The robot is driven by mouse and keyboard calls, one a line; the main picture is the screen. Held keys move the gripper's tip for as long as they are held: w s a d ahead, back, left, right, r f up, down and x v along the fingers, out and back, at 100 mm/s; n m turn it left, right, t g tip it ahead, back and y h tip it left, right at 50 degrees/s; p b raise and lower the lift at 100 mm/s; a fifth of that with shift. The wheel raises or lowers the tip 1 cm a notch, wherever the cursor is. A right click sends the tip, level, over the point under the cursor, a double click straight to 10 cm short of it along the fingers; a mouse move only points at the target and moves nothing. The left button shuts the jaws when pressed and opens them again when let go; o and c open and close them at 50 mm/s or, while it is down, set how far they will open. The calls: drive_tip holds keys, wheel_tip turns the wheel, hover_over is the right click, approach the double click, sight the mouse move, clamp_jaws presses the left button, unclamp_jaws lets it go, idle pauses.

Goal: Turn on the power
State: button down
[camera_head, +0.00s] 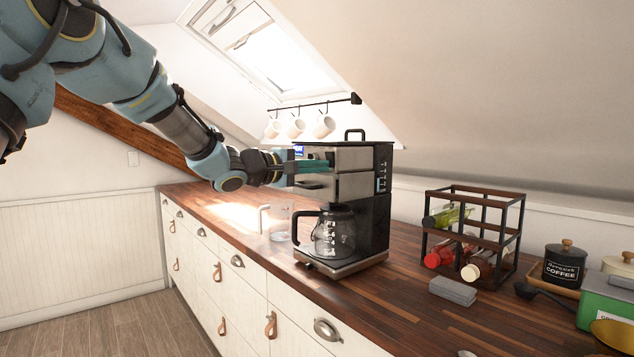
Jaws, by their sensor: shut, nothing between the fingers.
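A coffee maker (352,192) in steel and black stands on the wooden counter, with a glass carafe (334,234) in its base. A column of small switches (382,177) shows on its right side face. My gripper (322,166) is shut and empty at the upper front of the machine. Its teal fingers point right, in front of the steel upper part. I cannot tell whether the fingertips touch the machine. The gripper hides part of the machine's upper front.
A glass pitcher (281,223) stands left of the machine. To the right are a bottle rack (472,237), a grey sponge-like block (452,291), a black coffee canister (564,265) and a green box (606,303). Mugs (296,127) hang from a rail behind.

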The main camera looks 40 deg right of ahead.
drive_tip(key=shift+d+f+h+b, duration=0.3)
drive_tip(key=shift+f+h+b, duration=0.45)
drive_tip(key=shift+b, duration=3.6)
drive_tip(key=shift+r+h+b, duration=0.2)
drive_tip(key=shift+h+b, duration=0.05)
drive_tip(key=shift+b, duration=0.55)
drive_tip(key=shift+r, duration=0.25)
